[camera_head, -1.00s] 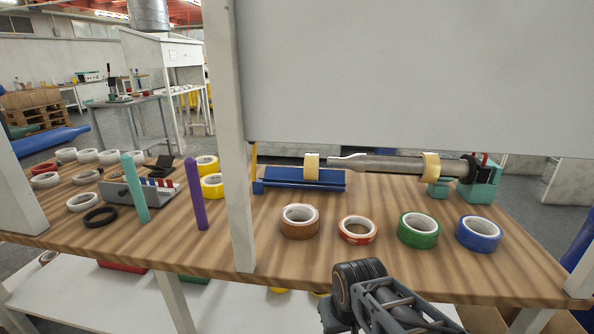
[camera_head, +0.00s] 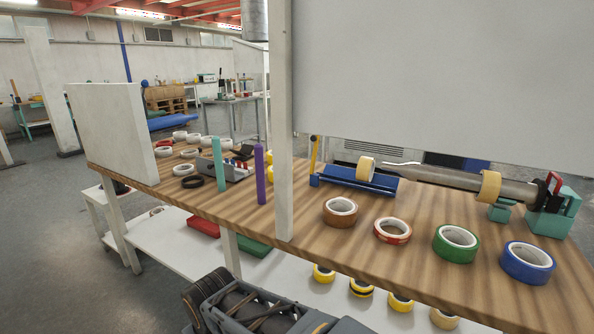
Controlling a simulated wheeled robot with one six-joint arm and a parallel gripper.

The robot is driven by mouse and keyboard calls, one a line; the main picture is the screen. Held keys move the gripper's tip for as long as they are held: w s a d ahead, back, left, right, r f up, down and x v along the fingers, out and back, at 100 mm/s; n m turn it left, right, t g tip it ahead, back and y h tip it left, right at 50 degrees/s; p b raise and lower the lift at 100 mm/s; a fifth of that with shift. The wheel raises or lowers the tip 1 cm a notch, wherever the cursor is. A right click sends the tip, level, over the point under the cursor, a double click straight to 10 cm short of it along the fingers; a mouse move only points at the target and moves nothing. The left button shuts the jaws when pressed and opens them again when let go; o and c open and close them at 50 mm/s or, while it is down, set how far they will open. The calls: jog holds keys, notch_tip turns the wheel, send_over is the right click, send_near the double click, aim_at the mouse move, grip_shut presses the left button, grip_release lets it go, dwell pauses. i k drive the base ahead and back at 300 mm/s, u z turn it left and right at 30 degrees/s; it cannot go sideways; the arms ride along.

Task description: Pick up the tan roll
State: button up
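Several rolls could be called tan. A pale tan roll (camera_head: 366,169) stands on edge at the blue cradle (camera_head: 345,178). Another pale tan roll (camera_head: 490,187) sits around the grey spindle (camera_head: 455,179). A third tan roll (camera_head: 443,319) lies on the lower white shelf at the bottom edge, partly cut off. A darker brown roll (camera_head: 340,212) lies flat on the wooden bench. Part of my own arm shows at the bottom, in front of the bench; my gripper's fingers do not show.
Red-and-white (camera_head: 392,230), green (camera_head: 455,244) and blue (camera_head: 527,263) rolls lie along the wooden bench (camera_head: 300,245). A white post (camera_head: 281,130) rises from its front edge. Yellow rolls (camera_head: 323,273) lie on the lower shelf (camera_head: 160,233). Open floor (camera_head: 60,240) is at left.

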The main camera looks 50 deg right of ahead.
aim_at(366, 167)
jog(key=u, duration=0.4)
jog(key=i, duration=0.4)
jog(key=z, duration=1.6)
